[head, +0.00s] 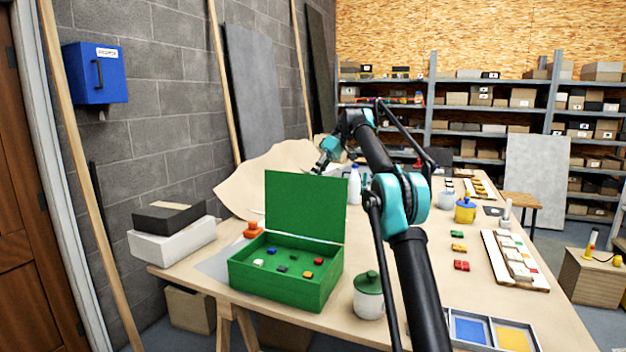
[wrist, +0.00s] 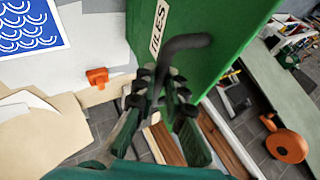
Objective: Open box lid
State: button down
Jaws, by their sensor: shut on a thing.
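The green box (head: 285,290) stands on the table in the head view with several small coloured tiles inside. Its green lid (head: 305,208) stands up nearly vertical at the back. In the wrist view the lid's outer face (wrist: 215,30) carries a white label reading "TILES" (wrist: 158,25). My gripper (head: 318,167) reaches behind the lid's top edge in the head view, where its fingertips are partly hidden. In the wrist view my gripper (wrist: 158,85) is shut on a dark bent handle (wrist: 185,43) beside the lid.
A white jar with a green top (head: 368,297) stands right of the box. An orange object (head: 253,230) is behind its left side. Black and white boxes (head: 172,235) sit at the table's left end. A tile panel (head: 515,262) and a tray (head: 485,330) lie at right.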

jog(key=c, duration=1.6)
grip_release()
jog(key=shift+a, duration=0.1)
jog(key=shift+s, duration=0.1)
